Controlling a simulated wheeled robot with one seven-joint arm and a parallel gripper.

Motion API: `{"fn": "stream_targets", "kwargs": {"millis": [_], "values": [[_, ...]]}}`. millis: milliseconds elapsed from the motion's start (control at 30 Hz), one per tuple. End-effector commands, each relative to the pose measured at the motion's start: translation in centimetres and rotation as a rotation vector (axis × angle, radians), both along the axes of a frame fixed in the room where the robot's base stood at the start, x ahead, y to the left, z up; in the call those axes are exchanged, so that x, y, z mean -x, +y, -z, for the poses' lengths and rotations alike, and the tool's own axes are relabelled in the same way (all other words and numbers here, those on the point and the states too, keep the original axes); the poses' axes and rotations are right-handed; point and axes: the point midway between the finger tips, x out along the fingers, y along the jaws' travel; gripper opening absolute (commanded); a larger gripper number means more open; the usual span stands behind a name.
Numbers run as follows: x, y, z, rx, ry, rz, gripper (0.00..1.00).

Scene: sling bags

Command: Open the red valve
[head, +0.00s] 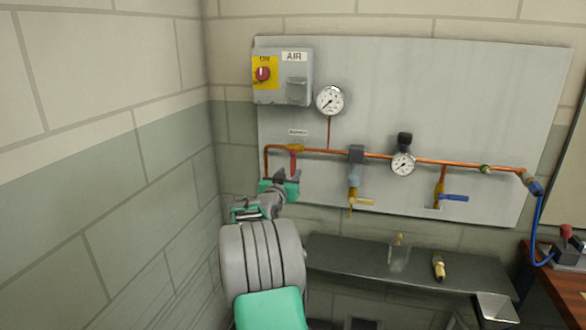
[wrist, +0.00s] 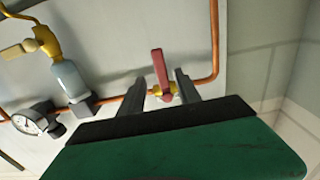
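The red valve handle (head: 293,160) hangs down from a brass valve body (head: 295,147) on the copper pipe, at the left of the grey wall panel. It stands crosswise to the horizontal pipe. My gripper (head: 286,177) is at the handle's lower end in the head view and partly hides it. In the wrist view, which looks upside down, the red handle (wrist: 160,68) shows between the two dark fingers of my gripper (wrist: 159,83). The fingers are apart, with a gap on both sides of the handle. I cannot tell how deep the handle lies between them.
A switch box (head: 283,77) and a round gauge (head: 330,100) are above the pipe. To the right are a yellow-handled valve (head: 361,201), another gauge (head: 403,163) and a blue-handled valve (head: 453,198). A dark shelf (head: 400,270) lies below. A block wall is close on the left.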

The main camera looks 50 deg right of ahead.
Motion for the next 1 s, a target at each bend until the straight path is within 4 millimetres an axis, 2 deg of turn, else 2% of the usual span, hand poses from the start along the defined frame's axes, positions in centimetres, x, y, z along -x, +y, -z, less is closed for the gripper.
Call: {"fn": "stream_targets", "kwargs": {"millis": [100,300,633,1000], "values": [[-0.9,-2.2,-0.2,-0.003,0.002,0.001,0.40],[-2.3,-4.8,-0.1,-0.004,0.002,-0.003,0.40],[-2.5,-5.3,0.0,-0.003,0.003,-0.004,0.39],[-2.5,-5.2,0.0,-0.004,0.003,-0.005,0.09]]}}
